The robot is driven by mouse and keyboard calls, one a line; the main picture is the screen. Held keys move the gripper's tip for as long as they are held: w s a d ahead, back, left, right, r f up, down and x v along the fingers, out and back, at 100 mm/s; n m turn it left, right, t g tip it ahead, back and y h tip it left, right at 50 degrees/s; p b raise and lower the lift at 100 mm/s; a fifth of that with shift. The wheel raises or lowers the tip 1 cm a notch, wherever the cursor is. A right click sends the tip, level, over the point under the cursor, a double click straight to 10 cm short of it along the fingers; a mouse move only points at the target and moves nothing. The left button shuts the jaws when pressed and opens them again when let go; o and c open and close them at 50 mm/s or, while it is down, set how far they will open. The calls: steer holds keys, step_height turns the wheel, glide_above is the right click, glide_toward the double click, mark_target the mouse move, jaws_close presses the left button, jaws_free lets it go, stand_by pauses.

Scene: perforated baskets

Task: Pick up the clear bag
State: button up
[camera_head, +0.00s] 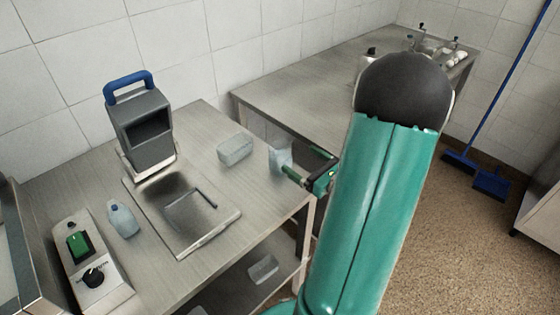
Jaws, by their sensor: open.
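A pale, translucent bluish object (280,159), which looks like the clear bag, is upright near the right edge of the steel table (245,205). My gripper (299,159) is just right of it, with its green and black fingers apart and pointing left toward it. Nothing shows between the fingers for sure; I cannot tell whether the lower finger touches the bag. My large green arm hides part of the area right of the gripper.
A translucent basket (235,149) stands left of the bag. A grey machine with a blue handle (142,125), a steel tray (190,215), a small bottle (122,220) and a control box (88,265) occupy the table's left. Another steel counter (300,90) stands behind.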

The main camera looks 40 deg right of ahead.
mark_target(280, 144)
steer(key=w, duration=0.9)
steer(key=shift+w+a+f, duration=0.15)
steer(key=shift+w+a, duration=0.1)
steer(key=c, duration=1.4)
steer(key=shift+c, duration=0.2)
steer(key=shift+r, duration=0.2)
